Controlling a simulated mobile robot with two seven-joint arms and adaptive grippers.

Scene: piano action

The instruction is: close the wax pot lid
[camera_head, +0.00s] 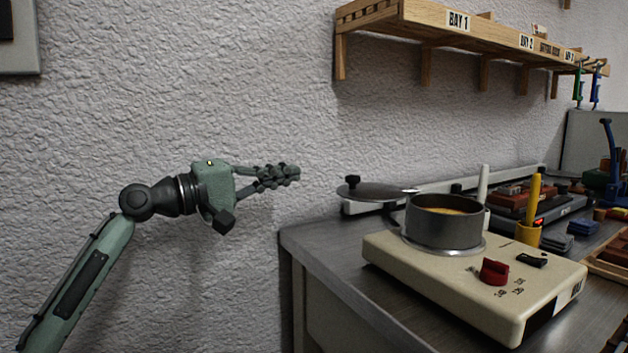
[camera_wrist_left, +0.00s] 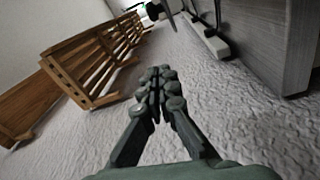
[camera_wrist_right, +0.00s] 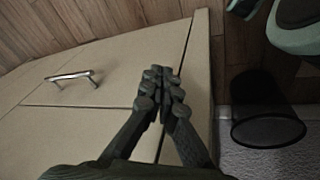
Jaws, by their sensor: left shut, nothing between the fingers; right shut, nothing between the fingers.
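The wax pot (camera_head: 444,222) is a dark round pot with amber wax inside, set on a cream heater base (camera_head: 470,285) with a red knob. Its flat grey lid (camera_head: 372,191) with a black knob stands swung open to the left of the pot, joined near the rim. My left gripper (camera_head: 294,174) is shut and empty, in the air left of the lid and apart from it. It also shows shut in the left wrist view (camera_wrist_left: 161,80). My right gripper (camera_wrist_right: 162,78) is shut and empty in the right wrist view, and is not in the head view.
A wooden wall shelf (camera_head: 480,38) marked with bay labels hangs above the bench. The grey bench top (camera_head: 335,250) is clear left of the heater. A yellow cup (camera_head: 528,234) with a yellow-handled tool stands behind the heater. A dark mesh bin (camera_wrist_right: 268,115) stands beside a cabinet.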

